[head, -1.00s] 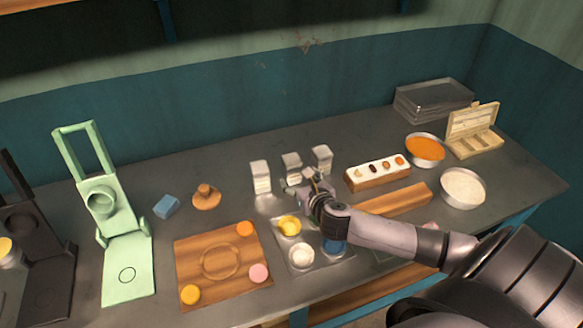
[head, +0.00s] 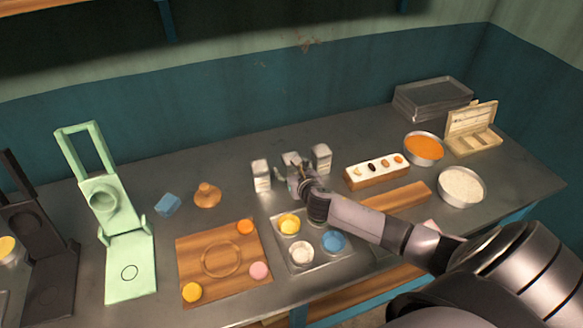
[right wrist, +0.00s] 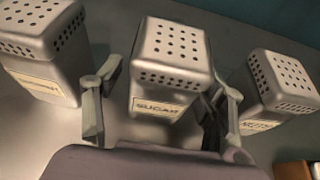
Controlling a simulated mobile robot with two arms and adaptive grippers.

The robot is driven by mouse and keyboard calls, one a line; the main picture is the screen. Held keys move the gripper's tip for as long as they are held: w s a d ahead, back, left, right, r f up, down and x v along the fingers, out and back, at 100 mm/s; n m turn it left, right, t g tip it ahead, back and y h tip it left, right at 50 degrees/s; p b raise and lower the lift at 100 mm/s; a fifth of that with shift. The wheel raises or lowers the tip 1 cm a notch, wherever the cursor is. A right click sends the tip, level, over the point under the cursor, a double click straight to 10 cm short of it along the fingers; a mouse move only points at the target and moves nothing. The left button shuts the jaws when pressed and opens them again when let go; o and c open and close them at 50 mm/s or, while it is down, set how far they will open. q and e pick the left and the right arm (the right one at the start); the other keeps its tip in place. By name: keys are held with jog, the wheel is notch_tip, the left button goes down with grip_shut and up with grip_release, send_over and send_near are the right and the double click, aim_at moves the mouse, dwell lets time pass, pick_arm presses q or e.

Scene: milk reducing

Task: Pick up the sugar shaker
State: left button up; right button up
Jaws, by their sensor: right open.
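The sugar shaker (right wrist: 168,75) is a grey metal box with a perforated lid and a label reading "SUGAR". It stands upright in the middle of the right wrist view; in the head view, its top (head: 291,158) shows behind my right gripper (head: 297,180). My right gripper (right wrist: 165,105) is open, with one finger on each side of the sugar shaker. I cannot tell whether either finger touches it. The shaker's lower part is hidden in the head view. My left gripper is not in view.
Similar shakers stand close on the left (right wrist: 45,50) and right (right wrist: 280,90) of the sugar shaker. A tray (head: 312,262) with colored bowls lies in front. A wooden block with toppings (head: 350,182) stands to the right.

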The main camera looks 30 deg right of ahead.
jog(key=shift+r, duration=0.1)
jog(key=c, duration=1.3)
